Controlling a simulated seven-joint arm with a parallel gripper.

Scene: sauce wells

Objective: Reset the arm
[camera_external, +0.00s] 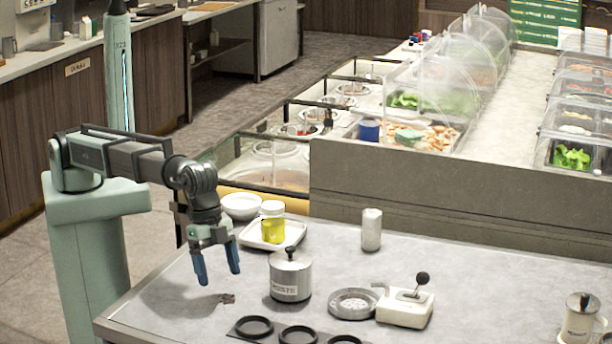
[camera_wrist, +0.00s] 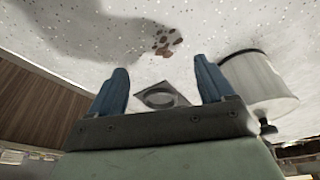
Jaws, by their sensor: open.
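My gripper (camera_external: 217,264) has two blue fingers set apart with nothing between them. It hangs above the left part of the grey counter (camera_external: 180,310), pointing down. The same fingers show in the wrist view (camera_wrist: 162,85). A small brown speckled patch (camera_external: 227,298) lies on the counter just below and right of the fingertips. It also shows in the wrist view (camera_wrist: 168,41), beyond the fingertips. My arm reaches out from its pale green column at the left.
A lidded metal pot (camera_external: 290,277) stands close right of my gripper. A white tray (camera_external: 295,236) holds a yellow jar (camera_external: 273,225) behind it. A black strip with round wells (camera_external: 298,335), a metal ring (camera_external: 353,303), a white lever box (camera_external: 405,309) and a white cylinder (camera_external: 371,230) stand further off.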

